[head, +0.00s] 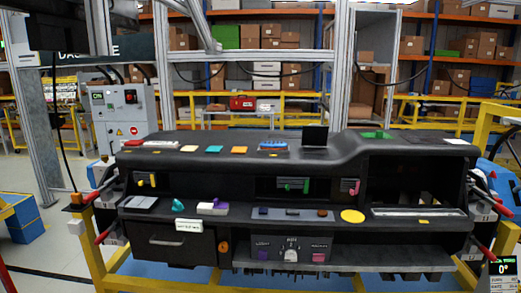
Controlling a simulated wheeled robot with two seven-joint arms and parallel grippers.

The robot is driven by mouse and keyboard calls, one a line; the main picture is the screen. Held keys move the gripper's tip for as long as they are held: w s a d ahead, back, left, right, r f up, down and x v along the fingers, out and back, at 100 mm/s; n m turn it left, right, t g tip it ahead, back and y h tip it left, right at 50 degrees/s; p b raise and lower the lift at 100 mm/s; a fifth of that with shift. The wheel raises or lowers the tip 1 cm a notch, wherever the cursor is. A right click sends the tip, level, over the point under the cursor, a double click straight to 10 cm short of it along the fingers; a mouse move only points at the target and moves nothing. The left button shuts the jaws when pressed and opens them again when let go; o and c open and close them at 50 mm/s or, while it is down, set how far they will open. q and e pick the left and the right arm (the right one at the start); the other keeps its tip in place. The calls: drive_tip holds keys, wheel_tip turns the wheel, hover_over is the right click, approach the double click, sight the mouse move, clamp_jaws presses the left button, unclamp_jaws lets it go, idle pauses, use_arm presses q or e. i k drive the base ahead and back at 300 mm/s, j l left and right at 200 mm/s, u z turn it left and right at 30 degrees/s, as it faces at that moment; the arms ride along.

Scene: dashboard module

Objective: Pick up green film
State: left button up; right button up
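A flat bright green piece (375,134) lies on the upper right of the black dashboard (300,155), near its back edge. It may be the green film, but it is too small to tell. A flat teal square (215,149) lies on the dashboard top left of centre. A small green part (306,186) sits upright in the middle opening. Neither of my grippers is in view.
The dashboard rests on a yellow frame (95,255) with red handles at both sides. Orange and yellow squares, a black box (315,136) and a blue tray (273,145) lie on top. A yellow disc (352,216) lies on the lower ledge. Grey posts stand behind.

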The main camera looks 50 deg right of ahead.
sight(379, 135)
drive_tip(key=z, duration=2.35)
